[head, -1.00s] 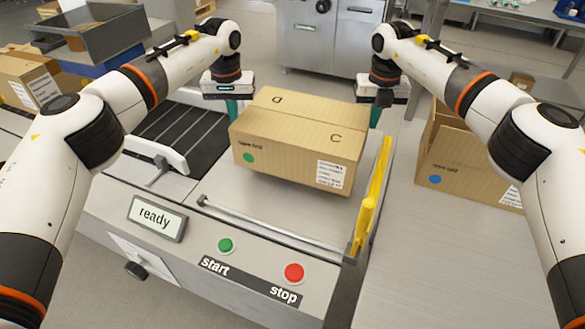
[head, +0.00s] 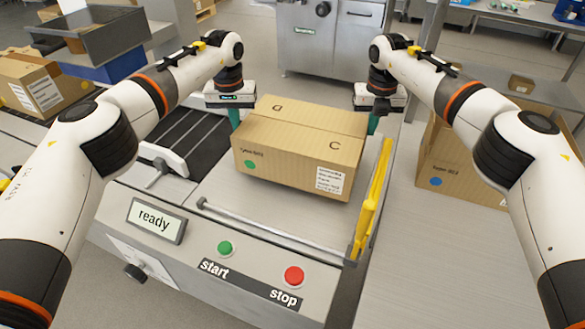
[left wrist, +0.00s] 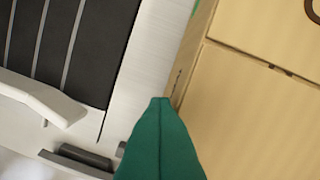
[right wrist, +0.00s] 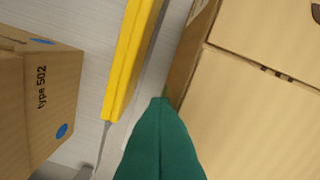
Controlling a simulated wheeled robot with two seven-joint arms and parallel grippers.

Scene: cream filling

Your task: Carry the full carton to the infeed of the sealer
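The carton (head: 290,163), closed and tan with a green dot and a white label, is over the bare infeed plate (head: 215,203) of the sealer (head: 105,205). It looks level and low; whether its underside touches the plate is unclear. My left gripper (head: 234,118) is at its left side and my right gripper (head: 373,123) at its right side. Each gripper's green fingers are together, with the tips against or very close to the carton's sides in the left wrist view (left wrist: 160,105) and right wrist view (right wrist: 162,105). Both far sides are partly hidden.
A yellow bar (head: 371,205) stands upright right of the carton. Dark belts (head: 180,135) lie to the left, behind a white guide (head: 163,158). The panel display (head: 156,220) reads "ready". Another carton (head: 465,165) with a blue dot stands at right.

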